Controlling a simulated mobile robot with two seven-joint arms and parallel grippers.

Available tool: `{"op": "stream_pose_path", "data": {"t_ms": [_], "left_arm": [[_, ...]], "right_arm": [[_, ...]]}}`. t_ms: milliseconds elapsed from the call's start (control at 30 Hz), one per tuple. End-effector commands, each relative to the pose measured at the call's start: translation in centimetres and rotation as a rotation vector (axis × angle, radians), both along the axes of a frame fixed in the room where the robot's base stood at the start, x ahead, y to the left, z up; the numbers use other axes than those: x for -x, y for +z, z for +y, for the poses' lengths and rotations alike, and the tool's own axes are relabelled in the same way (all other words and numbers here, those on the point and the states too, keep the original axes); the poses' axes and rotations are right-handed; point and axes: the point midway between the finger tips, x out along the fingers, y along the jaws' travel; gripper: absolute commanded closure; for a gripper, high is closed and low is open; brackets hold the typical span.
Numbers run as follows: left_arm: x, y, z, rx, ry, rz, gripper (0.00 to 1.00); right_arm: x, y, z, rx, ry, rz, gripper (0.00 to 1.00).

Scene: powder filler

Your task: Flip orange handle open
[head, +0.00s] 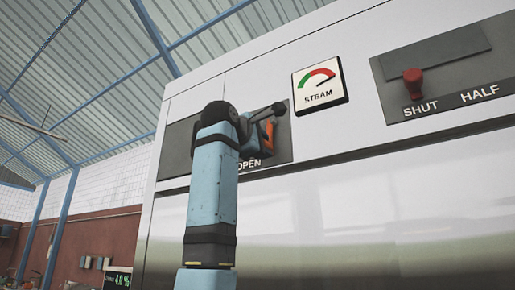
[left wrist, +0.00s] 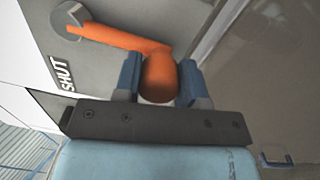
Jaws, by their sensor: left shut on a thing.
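The orange handle (left wrist: 118,38) shows in the left wrist view as a bar running from a round grey pivot (left wrist: 67,20) to a rounded orange knob (left wrist: 159,77). My left gripper (left wrist: 160,82) has its two blue fingers on either side of the knob and is shut on it. The bar lies near the word "SHUT" on the grey plate. In the head view my left gripper (head: 262,128) is at the dark panel (head: 283,147) above the word "OPEN". Only a small orange part (head: 268,136) shows there; my arm hides the rest. My right gripper is not in view.
A steam gauge (head: 320,85) is right of the dark panel on the white machine front. Further right, a red knob (head: 413,83) sits on another grey panel marked "SHUT" and "HALF". The metal front below (head: 360,215) is clear.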

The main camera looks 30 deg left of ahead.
Motion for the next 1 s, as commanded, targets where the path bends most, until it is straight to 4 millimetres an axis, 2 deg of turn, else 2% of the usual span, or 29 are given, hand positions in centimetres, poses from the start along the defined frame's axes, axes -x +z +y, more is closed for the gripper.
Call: {"op": "stream_pose_path", "data": {"t_ms": [567, 600, 700, 1000], "left_arm": [[0.02, 0.00, -0.34, 0.033, -0.001, 0.003, 1.00], [0.02, 0.00, -0.35, 0.033, -0.001, 0.003, 0.58], [0.02, 0.00, -0.35, 0.033, -0.001, 0.003, 0.37], [0.21, -0.02, -0.33, 0.032, -0.001, 0.002, 0.37]], "right_arm": [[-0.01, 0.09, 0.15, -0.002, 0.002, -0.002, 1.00], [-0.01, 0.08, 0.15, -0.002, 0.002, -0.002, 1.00], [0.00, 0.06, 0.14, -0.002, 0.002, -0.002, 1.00], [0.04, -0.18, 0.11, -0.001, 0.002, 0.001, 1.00]]}}
